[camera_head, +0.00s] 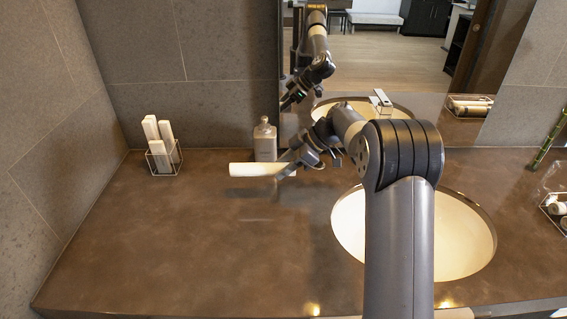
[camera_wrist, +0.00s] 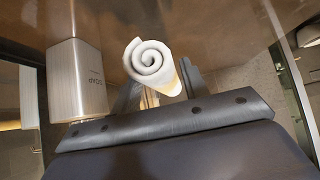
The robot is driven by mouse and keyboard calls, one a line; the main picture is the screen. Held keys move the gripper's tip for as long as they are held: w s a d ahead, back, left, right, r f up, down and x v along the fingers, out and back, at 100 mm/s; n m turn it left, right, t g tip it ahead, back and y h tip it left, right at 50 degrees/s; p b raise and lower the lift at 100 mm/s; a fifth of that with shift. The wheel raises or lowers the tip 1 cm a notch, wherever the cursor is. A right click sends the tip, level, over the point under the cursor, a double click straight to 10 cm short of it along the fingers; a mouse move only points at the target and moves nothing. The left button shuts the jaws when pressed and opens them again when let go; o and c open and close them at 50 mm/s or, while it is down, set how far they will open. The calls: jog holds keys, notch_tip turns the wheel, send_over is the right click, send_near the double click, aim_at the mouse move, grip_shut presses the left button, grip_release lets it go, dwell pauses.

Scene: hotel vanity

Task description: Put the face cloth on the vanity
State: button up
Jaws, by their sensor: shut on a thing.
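The face cloth (camera_head: 256,169) is a white roll, held roughly level above the brown vanity (camera_head: 190,230). My gripper (camera_head: 291,168) is shut on its right end, left of the sink. In the wrist view the roll's spiral end (camera_wrist: 151,60) faces the camera, between the fingers (camera_wrist: 158,92). A dark patch on the counter below the roll suggests that it is a little above the surface. My arm hides part of the sink and counter.
A bottle (camera_head: 265,140) stands just behind the roll, close to my gripper. A wire holder (camera_head: 163,158) with white items stands at the back left. The sink (camera_head: 350,225) is at right, below a mirror (camera_head: 400,65). The counter's left front is clear.

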jog(key=w+p, duration=0.3)
jog(key=w, duration=0.4)
jog(key=f, duration=0.2)
jog(key=f+p, duration=0.1)
jog(key=f, duration=0.2)
jog(key=shift+w+f, duration=0.25)
jog(key=shift+f, duration=0.15)
jog(key=shift+w+f+p, duration=0.2)
jog(key=shift+f+p, duration=0.3)
jog(key=shift+f, duration=0.1)
jog(key=shift+f+b, duration=0.2)
jog(key=shift+b, duration=0.15)
jog(key=o, duration=0.7)
jog(key=shift+o, duration=0.3)
jog(key=shift+r, duration=0.1)
